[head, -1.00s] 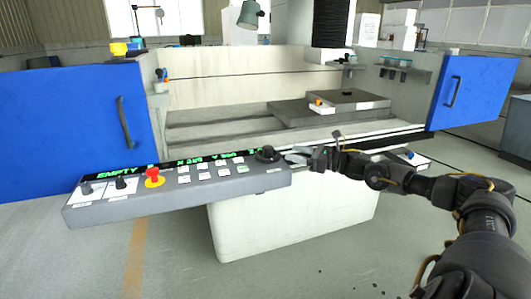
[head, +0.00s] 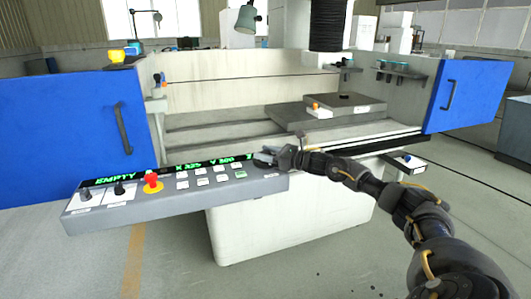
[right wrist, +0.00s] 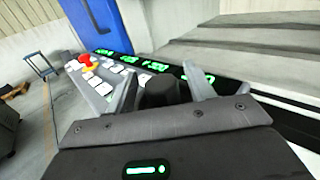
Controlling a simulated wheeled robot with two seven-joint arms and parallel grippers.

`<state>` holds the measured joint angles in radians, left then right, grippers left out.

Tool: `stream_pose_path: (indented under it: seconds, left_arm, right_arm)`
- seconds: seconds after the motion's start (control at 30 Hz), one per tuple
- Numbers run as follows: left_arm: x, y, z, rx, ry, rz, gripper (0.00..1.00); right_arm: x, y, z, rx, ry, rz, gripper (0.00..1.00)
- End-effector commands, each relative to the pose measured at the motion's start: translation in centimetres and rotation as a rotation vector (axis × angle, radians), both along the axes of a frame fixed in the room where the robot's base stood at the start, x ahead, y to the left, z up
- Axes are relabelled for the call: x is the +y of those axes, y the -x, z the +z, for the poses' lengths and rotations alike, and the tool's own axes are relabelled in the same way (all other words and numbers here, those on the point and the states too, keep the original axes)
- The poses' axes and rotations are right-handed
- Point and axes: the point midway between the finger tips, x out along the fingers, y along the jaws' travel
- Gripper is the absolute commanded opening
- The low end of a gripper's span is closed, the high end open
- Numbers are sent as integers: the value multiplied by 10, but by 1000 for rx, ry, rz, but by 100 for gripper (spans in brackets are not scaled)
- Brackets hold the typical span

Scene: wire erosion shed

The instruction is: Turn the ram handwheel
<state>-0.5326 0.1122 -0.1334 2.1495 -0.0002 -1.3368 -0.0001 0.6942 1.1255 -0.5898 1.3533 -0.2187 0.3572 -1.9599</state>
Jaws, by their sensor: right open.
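The ram handwheel (head: 262,160) is a small black knob at the right end of the grey control panel (head: 150,208). In the right wrist view the handwheel (right wrist: 161,92) stands between my two grey fingers. My right gripper (head: 270,155) is open, with one finger on either side of the handwheel; it also shows in the right wrist view (right wrist: 163,88). I cannot tell whether the fingers touch the handwheel. In the head view the gripper partly hides it. My left gripper is not in view.
A red emergency button (head: 151,179), two black knobs and several white keys sit on the panel, below green readouts. Blue doors stand open at left (head: 60,135) and right (head: 470,95). A grey block (head: 345,103) lies on the machine bed behind. The floor in front is clear.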

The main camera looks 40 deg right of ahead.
Motion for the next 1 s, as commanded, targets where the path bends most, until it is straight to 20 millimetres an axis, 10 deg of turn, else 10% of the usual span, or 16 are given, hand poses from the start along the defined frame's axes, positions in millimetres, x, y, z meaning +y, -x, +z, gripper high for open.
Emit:
stream_pose_path:
  seconds: [0.3,0.63,1.0]
  left_arm:
    - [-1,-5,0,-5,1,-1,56]
    - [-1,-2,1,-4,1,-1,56]
    - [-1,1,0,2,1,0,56]
  right_arm:
    - [1,-2,0,0,0,0,52]
    - [1,-2,0,0,-1,0,10]
    - [2,-1,0,0,-1,-71,10]
